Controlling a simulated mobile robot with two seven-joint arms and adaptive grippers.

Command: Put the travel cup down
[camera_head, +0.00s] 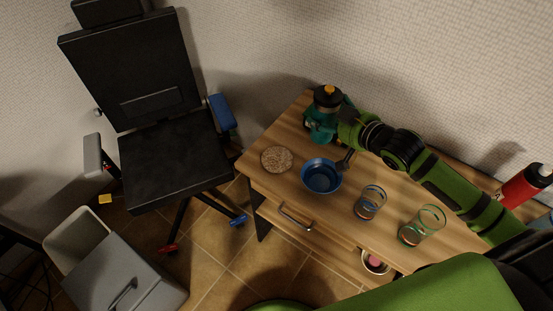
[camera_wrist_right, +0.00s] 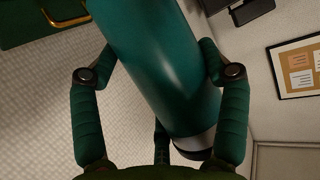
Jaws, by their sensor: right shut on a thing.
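The wrist view shows the smooth teal cup (camera_wrist_right: 155,70), with a silver band and a dark end, between the gripper's fingers (camera_wrist_right: 160,75). I cannot tell whether the cup's base touches the table. My left gripper is in neither view.
A red bottle (camera_head: 524,186) is at the right. A black chair (camera_head: 168,158) and a grey bin (camera_head: 125,279) stand left. Bare wood lies around the coaster.

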